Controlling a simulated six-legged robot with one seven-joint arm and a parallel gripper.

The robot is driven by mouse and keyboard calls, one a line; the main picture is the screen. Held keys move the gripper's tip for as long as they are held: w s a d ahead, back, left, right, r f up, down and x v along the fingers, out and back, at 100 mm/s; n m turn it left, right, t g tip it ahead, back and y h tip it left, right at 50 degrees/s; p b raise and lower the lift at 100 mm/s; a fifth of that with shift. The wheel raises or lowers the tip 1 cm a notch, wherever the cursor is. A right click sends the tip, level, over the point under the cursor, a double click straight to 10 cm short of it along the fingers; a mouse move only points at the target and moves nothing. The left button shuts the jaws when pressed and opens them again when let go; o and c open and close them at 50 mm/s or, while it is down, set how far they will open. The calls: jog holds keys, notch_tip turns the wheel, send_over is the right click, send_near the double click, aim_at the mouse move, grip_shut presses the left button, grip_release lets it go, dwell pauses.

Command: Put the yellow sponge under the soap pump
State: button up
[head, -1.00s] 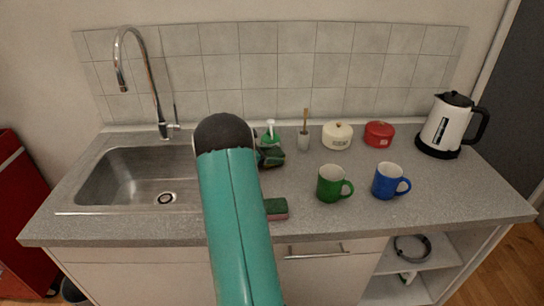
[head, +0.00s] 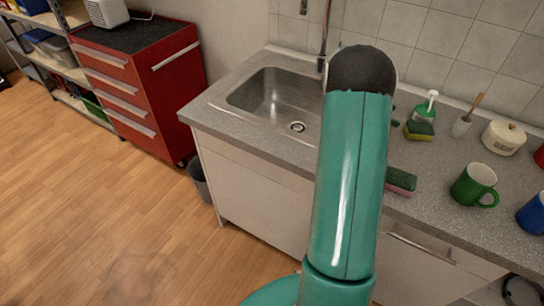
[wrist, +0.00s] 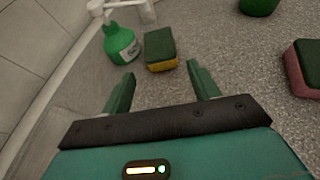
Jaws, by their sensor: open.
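The yellow sponge (head: 419,131), with a green top, lies flat on the counter just in front of the green soap pump bottle (head: 424,113). In the wrist view the sponge (wrist: 161,62) is close beside the bottle (wrist: 121,44). I cannot tell whether it lies directly below the white spout. My gripper (wrist: 160,76) is open and empty, its two fingers apart, with the sponge ahead beyond the fingertips. In the head view my arm hides the gripper.
A pink sponge with a green top (head: 400,181) lies near the counter's front edge. A green mug (head: 474,186), blue mug (head: 533,213), brush holder (head: 462,126) and white pot (head: 503,137) stand right. The sink (head: 275,100) is left.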

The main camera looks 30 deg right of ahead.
jog(key=w+a+r+m+t+y, duration=0.1)
jog(key=a+r+m+t+y, duration=0.3)
jog(key=a, duration=0.9)
jog(key=w+a+r+m+t+h, duration=0.1)
jog(key=w+a+r+t, duration=0.15)
jog(key=a+r, duration=0.8)
jog(key=s+a+f+m+t+y, duration=0.1)
jog(key=s+a, duration=0.4)
jog(key=a, duration=1)
jog(key=s+a+f+m+t+y, duration=0.1)
jog(key=s+a+m+t+y, duration=0.2)
jog(key=a, duration=1.2)
jog(key=s+t+y, duration=0.2)
jog(key=t+y, duration=0.1)
jog(key=shift+s+f+m, duration=0.15)
jog(key=shift+s+m, duration=0.2)
jog(key=shift+m, duration=0.05)
jog(key=shift+t, duration=0.25)
jog(key=c, duration=0.5)
jog(key=shift+c, duration=0.2)
jog(key=shift+w+d, duration=0.1)
